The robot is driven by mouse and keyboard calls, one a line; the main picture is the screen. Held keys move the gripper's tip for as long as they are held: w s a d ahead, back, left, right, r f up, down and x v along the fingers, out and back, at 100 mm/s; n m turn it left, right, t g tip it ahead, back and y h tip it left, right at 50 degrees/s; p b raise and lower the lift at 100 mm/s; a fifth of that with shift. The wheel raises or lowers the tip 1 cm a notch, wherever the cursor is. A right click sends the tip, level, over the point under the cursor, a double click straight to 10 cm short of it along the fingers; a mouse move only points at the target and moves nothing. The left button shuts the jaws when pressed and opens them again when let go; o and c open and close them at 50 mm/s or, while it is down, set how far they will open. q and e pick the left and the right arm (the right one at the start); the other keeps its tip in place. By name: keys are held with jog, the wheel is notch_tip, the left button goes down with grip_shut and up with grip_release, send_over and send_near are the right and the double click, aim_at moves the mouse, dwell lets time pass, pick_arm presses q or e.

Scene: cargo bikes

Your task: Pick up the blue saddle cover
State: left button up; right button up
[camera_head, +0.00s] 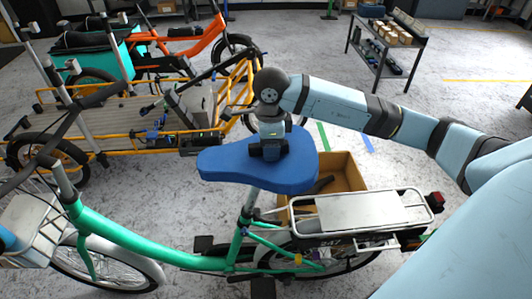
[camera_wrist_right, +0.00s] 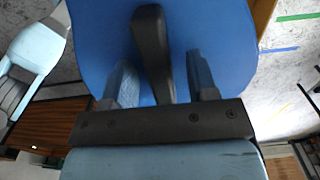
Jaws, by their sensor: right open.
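The blue saddle cover (camera_head: 225,163) is on the saddle of the green bike (camera_head: 125,240) in the middle of the head view. It fills much of the upper right wrist view (camera_wrist_right: 228,40). My right gripper (camera_head: 270,153) points down over the wide rear part of the cover. In the wrist view its two fingers (camera_wrist_right: 160,80) are apart, with a dark bar between them and blue cover behind. I cannot tell whether the fingertips touch the cover. My left gripper is not in view.
An open cardboard box (camera_head: 345,170) is behind the green bike's rear rack (camera_head: 360,212). A yellow cargo bike (camera_head: 110,110) and an orange bike (camera_head: 190,42) stand at the left and back. A dark table (camera_head: 385,45) holds small boxes. Bare floor lies around these.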

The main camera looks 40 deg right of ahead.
jog(key=shift+f, duration=0.2)
jog(key=shift+c, duration=0.4)
grip_shut()
